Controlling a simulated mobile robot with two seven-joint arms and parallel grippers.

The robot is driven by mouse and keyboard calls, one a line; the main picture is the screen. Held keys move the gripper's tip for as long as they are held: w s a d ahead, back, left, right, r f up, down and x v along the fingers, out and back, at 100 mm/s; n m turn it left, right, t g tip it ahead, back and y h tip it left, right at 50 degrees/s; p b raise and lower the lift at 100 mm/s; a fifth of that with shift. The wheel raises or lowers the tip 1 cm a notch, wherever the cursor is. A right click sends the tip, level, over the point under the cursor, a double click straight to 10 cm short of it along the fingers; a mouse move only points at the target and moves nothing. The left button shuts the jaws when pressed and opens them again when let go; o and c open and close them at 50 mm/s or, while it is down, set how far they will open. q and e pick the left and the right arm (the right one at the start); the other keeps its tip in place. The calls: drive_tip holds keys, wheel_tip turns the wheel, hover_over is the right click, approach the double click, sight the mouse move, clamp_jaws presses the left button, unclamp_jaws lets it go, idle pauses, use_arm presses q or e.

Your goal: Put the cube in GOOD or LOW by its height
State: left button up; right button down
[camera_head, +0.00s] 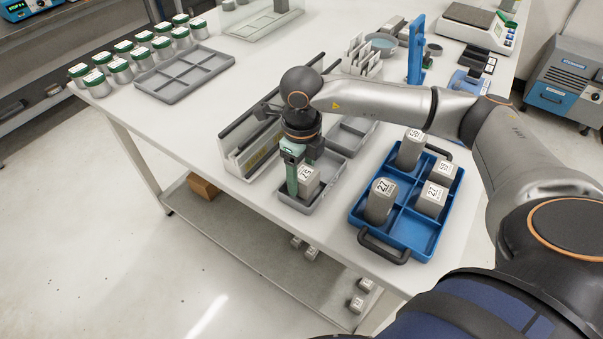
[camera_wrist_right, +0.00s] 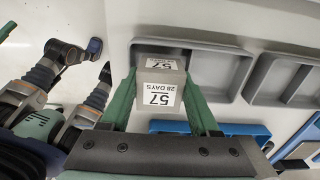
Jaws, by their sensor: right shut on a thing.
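My right gripper (camera_head: 303,180) is shut on a grey cube (camera_head: 309,184) with a white label. In the right wrist view the cube (camera_wrist_right: 159,85) sits between the green fingertips, its label reading 57 and 28 DAYS. The cube is over or in the nearer grey tray (camera_head: 322,201); I cannot tell whether it touches the tray floor. A second grey tray (camera_head: 371,139) lies just behind, partly hidden by my arm. My left gripper does not show.
A blue divided carrier (camera_head: 407,228) at right holds several labelled grey blocks (camera_head: 381,201). Several green-lidded jars (camera_head: 121,70) and a grey divided tray (camera_head: 183,77) stand at the back left. A blue frame (camera_head: 416,49) and a scale (camera_head: 474,27) stand behind my arm.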

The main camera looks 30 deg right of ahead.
drive_tip(key=shift+f, duration=0.15)
idle(0.5)
drive_tip(key=shift+c, duration=0.2)
unclamp_jaws()
idle(0.3)
drive_tip(key=shift+r+p, duration=1.45)
drive_tip(key=shift+r, duration=1.1)
drive_tip(key=shift+s, duration=0.1)
